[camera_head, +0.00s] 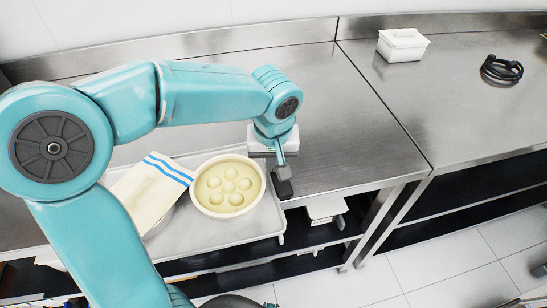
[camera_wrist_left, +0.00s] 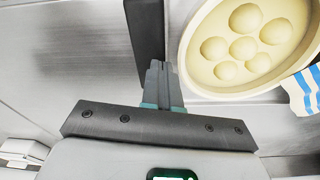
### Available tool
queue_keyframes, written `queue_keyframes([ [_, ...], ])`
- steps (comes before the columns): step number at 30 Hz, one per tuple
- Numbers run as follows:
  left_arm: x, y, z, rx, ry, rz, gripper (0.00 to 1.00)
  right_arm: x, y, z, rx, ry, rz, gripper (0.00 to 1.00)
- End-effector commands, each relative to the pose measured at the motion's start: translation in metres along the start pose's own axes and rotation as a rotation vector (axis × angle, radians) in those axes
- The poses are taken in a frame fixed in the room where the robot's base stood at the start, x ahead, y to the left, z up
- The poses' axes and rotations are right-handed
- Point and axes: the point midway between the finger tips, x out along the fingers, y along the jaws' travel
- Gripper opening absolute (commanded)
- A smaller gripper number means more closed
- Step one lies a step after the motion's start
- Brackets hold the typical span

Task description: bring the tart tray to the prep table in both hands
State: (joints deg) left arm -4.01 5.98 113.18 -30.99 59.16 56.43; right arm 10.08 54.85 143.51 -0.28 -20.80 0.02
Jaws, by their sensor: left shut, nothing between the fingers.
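A pale grey tray (camera_head: 225,232) lies on the steel counter at the front left in the head view. On it stand a round cream bowl (camera_head: 228,186) with several pale dough balls and a cream cloth (camera_head: 150,190) with blue stripes. The bowl (camera_wrist_left: 243,88) and a corner of the cloth (camera_wrist_left: 308,90) also show in the left wrist view. I see no tarts. My left gripper (camera_head: 282,180) is just right of the bowl, near the tray's right end, shut and empty. Whether it touches the tray is unclear. My right gripper is not in view.
The counter right of my gripper is clear. A white object (camera_head: 325,207) is on the lower shelf. Tiled floor (camera_head: 435,265) shows in front.

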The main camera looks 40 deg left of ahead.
Motion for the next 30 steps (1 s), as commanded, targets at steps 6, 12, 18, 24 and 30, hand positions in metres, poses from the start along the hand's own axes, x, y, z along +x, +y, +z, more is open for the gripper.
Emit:
queue_keyframes([
  [6, -0.001, -0.001, -0.006, -0.003, 0.003, 0.003, 0.0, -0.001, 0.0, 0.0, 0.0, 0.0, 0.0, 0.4],
  [12, -0.006, 0.0, 0.034, 0.004, 0.007, 0.007, 0.0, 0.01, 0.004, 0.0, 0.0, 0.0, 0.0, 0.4],
  [18, -0.014, 0.0, 0.078, 0.005, 0.009, 0.008, 0.0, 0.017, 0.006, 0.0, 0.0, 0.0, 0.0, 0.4],
  [24, -0.019, -0.001, 0.104, 0.001, 0.008, 0.008, 0.0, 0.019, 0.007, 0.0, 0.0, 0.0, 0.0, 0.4],
  [30, -0.021, -0.001, 0.11, -0.002, 0.007, 0.006, 0.65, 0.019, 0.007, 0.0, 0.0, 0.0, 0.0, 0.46],
])
